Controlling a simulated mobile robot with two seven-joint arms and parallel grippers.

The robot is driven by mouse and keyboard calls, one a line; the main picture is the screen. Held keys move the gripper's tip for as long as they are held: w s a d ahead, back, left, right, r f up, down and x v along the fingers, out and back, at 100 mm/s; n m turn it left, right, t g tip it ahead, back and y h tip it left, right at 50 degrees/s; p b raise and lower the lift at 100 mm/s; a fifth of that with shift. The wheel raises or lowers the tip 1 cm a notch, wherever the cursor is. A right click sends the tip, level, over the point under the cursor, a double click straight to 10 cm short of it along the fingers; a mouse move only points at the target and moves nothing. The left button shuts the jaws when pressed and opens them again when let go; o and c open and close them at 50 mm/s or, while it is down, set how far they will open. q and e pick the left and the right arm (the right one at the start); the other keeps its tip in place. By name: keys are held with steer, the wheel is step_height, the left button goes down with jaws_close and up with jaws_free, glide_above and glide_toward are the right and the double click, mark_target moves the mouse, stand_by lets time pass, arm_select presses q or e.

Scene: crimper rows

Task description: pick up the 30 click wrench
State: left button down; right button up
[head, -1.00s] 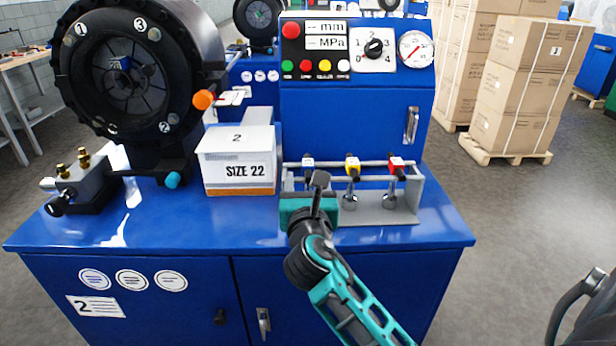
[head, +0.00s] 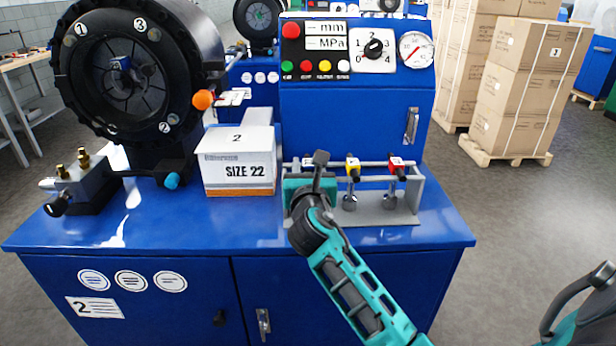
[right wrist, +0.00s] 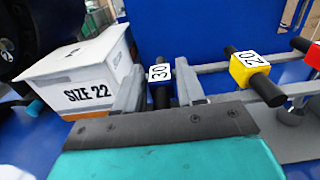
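The 30 click wrench (right wrist: 159,73) has a black handle and a white block marked 30. In the head view its white top (head: 308,161) shows at the left end of a grey rack (head: 416,195), and its lower part is hidden behind my right gripper. My right gripper (head: 309,182) is close in front of it. In the right wrist view, the gripper's two grey fingers stand apart, one on each side of the wrench. I cannot tell whether they touch it. My left gripper is not in view.
A yellow wrench marked 20 (right wrist: 250,68) and a red one (head: 396,166) stand to the right in the rack. A SIZE 22 box (head: 238,170) stands close on the left. The blue cabinet (head: 350,120) rises behind. The bench top's front right (head: 435,228) is clear.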

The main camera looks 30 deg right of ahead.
jaws_close()
steer(key=shift+r, duration=0.1)
